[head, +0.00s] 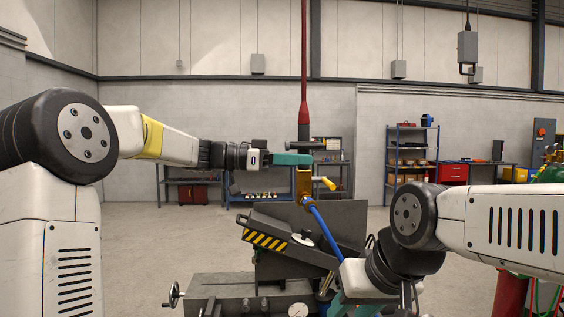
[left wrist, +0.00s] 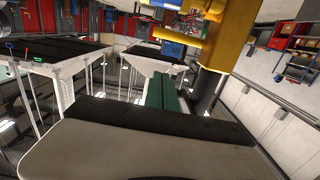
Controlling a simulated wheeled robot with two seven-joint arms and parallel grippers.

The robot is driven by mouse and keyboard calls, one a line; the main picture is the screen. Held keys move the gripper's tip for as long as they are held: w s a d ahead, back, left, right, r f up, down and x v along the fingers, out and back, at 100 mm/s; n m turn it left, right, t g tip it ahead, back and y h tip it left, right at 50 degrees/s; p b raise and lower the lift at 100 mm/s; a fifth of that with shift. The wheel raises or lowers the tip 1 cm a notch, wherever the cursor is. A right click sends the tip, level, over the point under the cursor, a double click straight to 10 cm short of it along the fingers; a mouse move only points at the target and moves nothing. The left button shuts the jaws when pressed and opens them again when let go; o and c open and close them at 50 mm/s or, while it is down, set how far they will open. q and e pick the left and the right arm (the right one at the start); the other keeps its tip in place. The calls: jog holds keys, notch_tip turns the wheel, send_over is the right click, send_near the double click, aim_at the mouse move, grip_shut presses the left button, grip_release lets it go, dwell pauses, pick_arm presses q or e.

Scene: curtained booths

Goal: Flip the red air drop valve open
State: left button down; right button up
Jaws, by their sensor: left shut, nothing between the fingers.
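A red air drop pipe (head: 304,60) hangs from above and ends in a wider red fitting (head: 303,113). Below it are a dark grey cross piece (head: 304,146) and an upright brass-yellow valve body (head: 303,183). A yellow handle (head: 325,183) sticks out to its right. My left gripper (head: 303,159) is shut and empty, its teal fingers level with the top of the brass body; I cannot tell if they touch it. In the left wrist view the teal fingers (left wrist: 162,92) lie beside the yellow body (left wrist: 228,35). My right gripper (head: 352,306) is partly cut off at the bottom.
A blue hose (head: 323,230) runs from the brass body down toward my right wrist. A grey machine with a striped yellow-black guard (head: 264,240) stands beneath. Workbenches and a blue shelf (head: 411,155) stand far back.

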aim_at(328, 184)
pick_arm(q)
jog(key=d+f, duration=0.4)
jog(key=shift+w+d, duration=0.15)
jog(key=shift+d, duration=0.1)
jog(key=shift+f, duration=0.1)
jog(key=f+m, duration=0.1)
jog(key=m, duration=0.1)
jog(key=shift+f+m, duration=0.3)
jog(key=shift+f, duration=0.65)
